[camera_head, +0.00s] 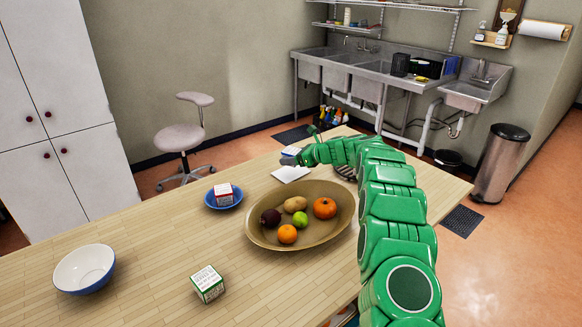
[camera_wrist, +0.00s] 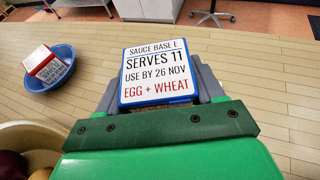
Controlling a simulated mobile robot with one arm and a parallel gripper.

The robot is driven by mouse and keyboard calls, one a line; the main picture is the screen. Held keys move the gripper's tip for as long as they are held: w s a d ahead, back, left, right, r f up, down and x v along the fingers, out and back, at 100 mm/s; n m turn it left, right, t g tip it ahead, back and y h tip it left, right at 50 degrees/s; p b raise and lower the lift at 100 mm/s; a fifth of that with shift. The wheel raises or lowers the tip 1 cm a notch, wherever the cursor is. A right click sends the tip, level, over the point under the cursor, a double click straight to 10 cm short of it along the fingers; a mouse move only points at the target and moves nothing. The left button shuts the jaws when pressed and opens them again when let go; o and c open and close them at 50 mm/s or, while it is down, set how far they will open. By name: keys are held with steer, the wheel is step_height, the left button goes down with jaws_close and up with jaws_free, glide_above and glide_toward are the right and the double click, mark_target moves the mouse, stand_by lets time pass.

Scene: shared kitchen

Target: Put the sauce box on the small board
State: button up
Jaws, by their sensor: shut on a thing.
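The sauce box (camera_wrist: 158,72) is blue-edged with a white label reading "SAUCE BASE E". My gripper (camera_wrist: 158,88) is shut on it, one finger at each side, with the label facing the wrist camera. In the head view the held box (camera_head: 290,151) shows small at the end of my arm, at the far side of the table. A small white flat piece (camera_head: 290,174), which looks like the small board, lies just in front of my gripper, between it and the fruit dish. I cannot make out the board in the wrist view.
A brown oval dish (camera_head: 262,237) with fruit and vegetables lies near my arm. A blue bowl (camera_head: 211,204) holds a red-edged box (camera_head: 223,188). A green-edged box (camera_head: 207,285) and a white bowl (camera_head: 78,263) stand nearer the front. The wooden table between them is clear.

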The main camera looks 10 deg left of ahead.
mark_target(291, 172)
steer(key=shift+w+a+f, duration=0.2)
steer(key=shift+w+f, duration=0.6)
steer(key=shift+f, duration=1.6)
steer(key=shift+f, duration=0.1)
steer(key=o, duration=1.2)
steer(key=shift+c, duration=0.2)
steer(key=v, duration=1)
steer(key=shift+d+r, duration=0.2)
steer(key=shift+d, duration=0.05)
steer(key=shift+s+d+r, duration=0.2)
steer(key=shift+s+d, duration=0.15)
steer(key=shift+d, duration=0.25)
